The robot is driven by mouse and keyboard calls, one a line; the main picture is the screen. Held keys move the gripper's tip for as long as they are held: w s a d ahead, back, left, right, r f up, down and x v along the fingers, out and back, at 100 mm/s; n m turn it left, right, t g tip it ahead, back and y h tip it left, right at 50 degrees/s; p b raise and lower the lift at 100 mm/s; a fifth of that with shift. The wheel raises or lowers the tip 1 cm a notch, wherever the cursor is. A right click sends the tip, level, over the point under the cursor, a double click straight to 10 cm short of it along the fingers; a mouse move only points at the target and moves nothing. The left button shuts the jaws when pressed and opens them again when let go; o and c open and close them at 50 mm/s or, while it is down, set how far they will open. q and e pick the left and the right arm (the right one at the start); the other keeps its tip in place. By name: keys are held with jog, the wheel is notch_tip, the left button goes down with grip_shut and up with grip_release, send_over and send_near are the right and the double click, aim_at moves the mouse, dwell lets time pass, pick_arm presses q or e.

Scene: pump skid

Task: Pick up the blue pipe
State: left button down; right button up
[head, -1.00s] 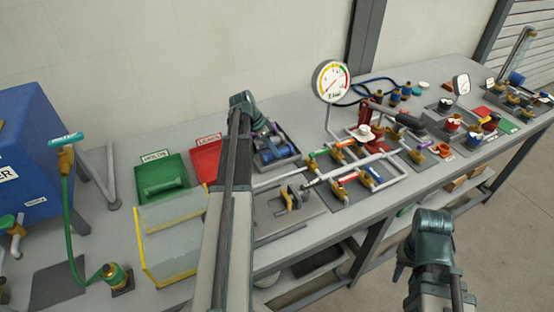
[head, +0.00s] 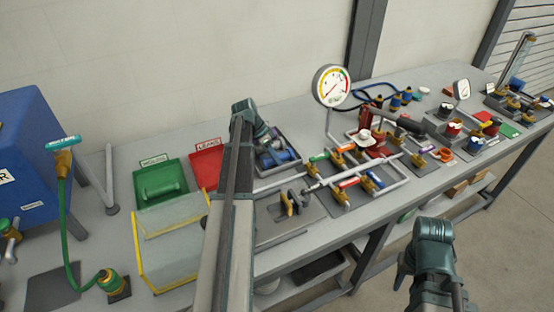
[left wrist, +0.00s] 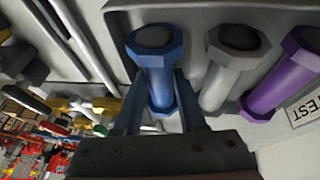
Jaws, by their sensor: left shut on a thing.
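The blue pipe (left wrist: 158,82), with an octagonal flange at its end, lies in a grey tray (left wrist: 117,22) beside a grey pipe (left wrist: 228,70) and a purple pipe (left wrist: 285,75). In the left wrist view my left gripper (left wrist: 160,100) has one finger on each side of the blue pipe's shaft, shut on it. In the head view the blue pipe (head: 278,157) shows in the tray just right of my left arm, which hides part of the tray. My right gripper (head: 405,272) hangs in front of the bench, away from the pipes; its fingers are not clear.
A green bin (head: 160,183) and a red bin (head: 206,163) stand left of the tray. A clear yellow-edged box (head: 172,235) is in front of them. A pipe rig with valves and a gauge (head: 331,86) stands to the right.

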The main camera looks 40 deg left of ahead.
pick_arm(q)
jog(key=shift+r, duration=0.1)
notch_tip(320, 180, up, 10)
jog(key=p, duration=1)
